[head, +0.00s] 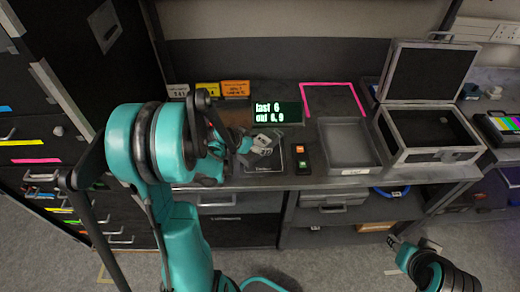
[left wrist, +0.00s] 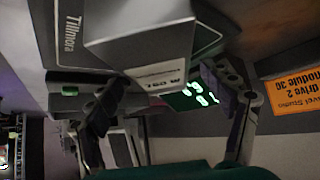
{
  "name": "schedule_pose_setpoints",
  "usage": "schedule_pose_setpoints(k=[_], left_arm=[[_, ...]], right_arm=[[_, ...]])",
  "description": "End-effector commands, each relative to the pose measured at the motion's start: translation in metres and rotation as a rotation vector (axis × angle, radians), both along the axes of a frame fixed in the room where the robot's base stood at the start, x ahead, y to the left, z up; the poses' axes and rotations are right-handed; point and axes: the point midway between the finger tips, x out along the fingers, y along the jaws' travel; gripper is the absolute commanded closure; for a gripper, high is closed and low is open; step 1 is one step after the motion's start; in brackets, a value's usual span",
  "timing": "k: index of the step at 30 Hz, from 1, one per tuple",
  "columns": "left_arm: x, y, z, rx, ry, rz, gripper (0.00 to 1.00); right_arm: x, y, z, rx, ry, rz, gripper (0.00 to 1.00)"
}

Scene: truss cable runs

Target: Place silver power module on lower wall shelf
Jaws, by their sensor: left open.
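A small silver-grey box that looks like the power module (head: 262,143) is on the worktop near the middle, just right of my left gripper (head: 243,146). My left arm hides part of the worktop. My right arm is at the lower right, and its gripper end is too small and dark to read. I cannot make out a lower wall shelf.
A green-lit display (head: 278,112) stands behind the module. A two-button box (head: 302,158), a grey tray (head: 348,147) and an open case (head: 428,157) lie to the right. A pink outline (head: 332,84) marks bare worktop.

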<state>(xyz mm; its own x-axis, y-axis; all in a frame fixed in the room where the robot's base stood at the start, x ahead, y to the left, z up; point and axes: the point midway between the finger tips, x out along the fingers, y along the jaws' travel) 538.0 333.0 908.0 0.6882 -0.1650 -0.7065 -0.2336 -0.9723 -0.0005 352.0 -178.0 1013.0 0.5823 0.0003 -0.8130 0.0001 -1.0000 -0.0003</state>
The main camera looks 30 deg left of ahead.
Motion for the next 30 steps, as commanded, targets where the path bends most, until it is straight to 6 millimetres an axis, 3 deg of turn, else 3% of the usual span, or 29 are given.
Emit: schedule_pose_setpoints(k=[3, 9, 11, 18, 19, 30], left_arm=[[0.0095, -0.0022, -0.0119, 0.001, 0.000, -0.001, 0.19], [0.0101, -0.0023, -0.0108, 0.000, 0.000, 0.000, 0.19], [0.0101, -0.0023, -0.0107, 0.000, 0.000, 0.000, 0.32], [0.0100, -0.0022, -0.0108, 0.000, 0.001, 0.000, 0.95], [0.0101, -0.0022, -0.0103, 0.000, 0.000, 0.001, 0.98], [0.0100, -0.0022, -0.0029, 0.001, 0.000, 0.001, 1.00]], right_arm=[[0.0000, 0.0000, -0.0071, 0.000, 0.000, 0.000, 0.60], [0.0001, -0.0001, -0.0056, 0.000, 0.000, 0.000, 0.60], [0.0001, -0.0001, -0.0056, 0.000, 0.000, 0.000, 0.60], [0.0001, 0.0000, -0.0056, 0.000, 0.000, 0.000, 0.60], [0.0001, -0.0001, -0.0056, 0.000, 0.000, 0.000, 0.60], [0.0000, -0.0001, -0.0016, 0.000, 0.000, 0.000, 0.60]])
